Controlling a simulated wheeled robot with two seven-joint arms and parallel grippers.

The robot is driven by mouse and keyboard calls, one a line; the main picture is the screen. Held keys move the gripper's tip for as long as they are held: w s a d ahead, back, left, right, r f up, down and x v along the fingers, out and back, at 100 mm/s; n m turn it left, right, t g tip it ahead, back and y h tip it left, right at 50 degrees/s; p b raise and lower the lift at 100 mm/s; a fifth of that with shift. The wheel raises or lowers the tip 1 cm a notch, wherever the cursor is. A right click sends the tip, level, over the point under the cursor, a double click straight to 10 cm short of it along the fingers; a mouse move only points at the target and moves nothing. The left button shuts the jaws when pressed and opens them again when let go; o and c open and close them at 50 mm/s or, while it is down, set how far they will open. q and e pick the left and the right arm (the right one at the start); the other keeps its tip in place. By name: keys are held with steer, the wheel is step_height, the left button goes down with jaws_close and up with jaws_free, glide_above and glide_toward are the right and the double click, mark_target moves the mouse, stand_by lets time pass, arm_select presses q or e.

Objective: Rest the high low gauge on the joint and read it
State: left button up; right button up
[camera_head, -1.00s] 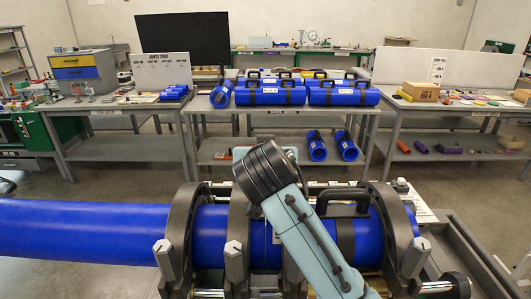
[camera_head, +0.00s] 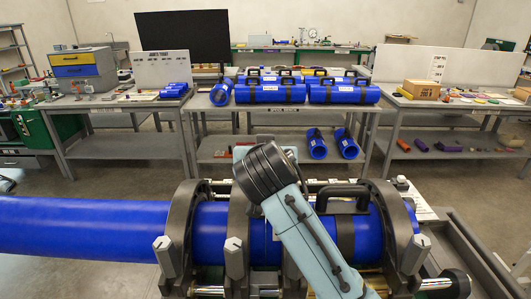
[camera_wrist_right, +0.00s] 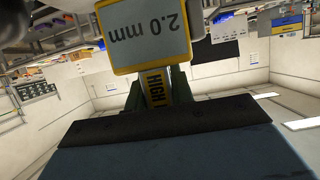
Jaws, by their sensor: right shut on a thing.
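The high low gauge (camera_wrist_right: 152,32) shows in the right wrist view, with a yellow body, part of the label "HIGH" and a pale display reading 2.0 mm, upside down in the picture. My right gripper (camera_wrist_right: 158,95) is shut on its yellow stem. In the head view my right arm reaches over the clamped blue pipe, and its wrist hides the gripper and gauge. A long blue pipe (camera_head: 85,232) enters from the left, and a blue pipe piece with a black handle (camera_head: 343,193) is at right. The joint is not clearly visible, so contact cannot be told. My left gripper is out of view.
Dark clamp rings (camera_head: 181,225) and metal bolts stand up around the pipe. Behind the cart, a middle table (camera_head: 205,104) carries several blue pipe pieces. A left table (camera_head: 95,103) and a right table (camera_head: 460,107) hold tools and boxes. Open floor lies between.

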steer(key=shift+f, duration=0.45)
stand_by(1.6)
steer(key=shift+r+p, duration=0.1)
steer(key=shift+p, duration=0.25)
stand_by(0.5)
steer(key=shift+r+p, duration=0.85)
step_height(320, 180, up, 6)
steer(key=p, duration=0.5)
steer(key=shift+f, duration=0.1)
stand_by(0.6)
